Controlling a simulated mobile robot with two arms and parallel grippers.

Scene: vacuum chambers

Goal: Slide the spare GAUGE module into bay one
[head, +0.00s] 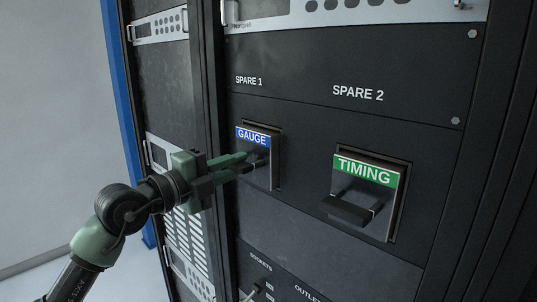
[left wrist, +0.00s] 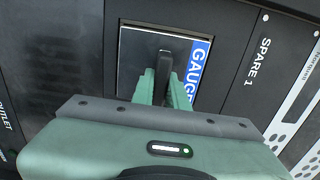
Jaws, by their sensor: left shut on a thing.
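The GAUGE module (head: 256,137), with a blue label, sits in the slot under the SPARE 1 marking in the head view. In the left wrist view its grey face and blue label (left wrist: 199,62) show, turned sideways. My left gripper (head: 254,162) reaches in from the left and is shut on the dark handle (left wrist: 165,65) of the GAUGE module. The fingers hide part of the handle. The module's face looks close to flush with the panel. Bay one cannot be made out in these views. My right gripper is not in view.
The TIMING module (head: 368,172), with a green label and a dark protruding handle, sits in the SPARE 2 slot to the right. Another rack column (head: 160,75) stands to the left, beside a blue post (head: 124,110). A socket panel (head: 262,285) lies below.

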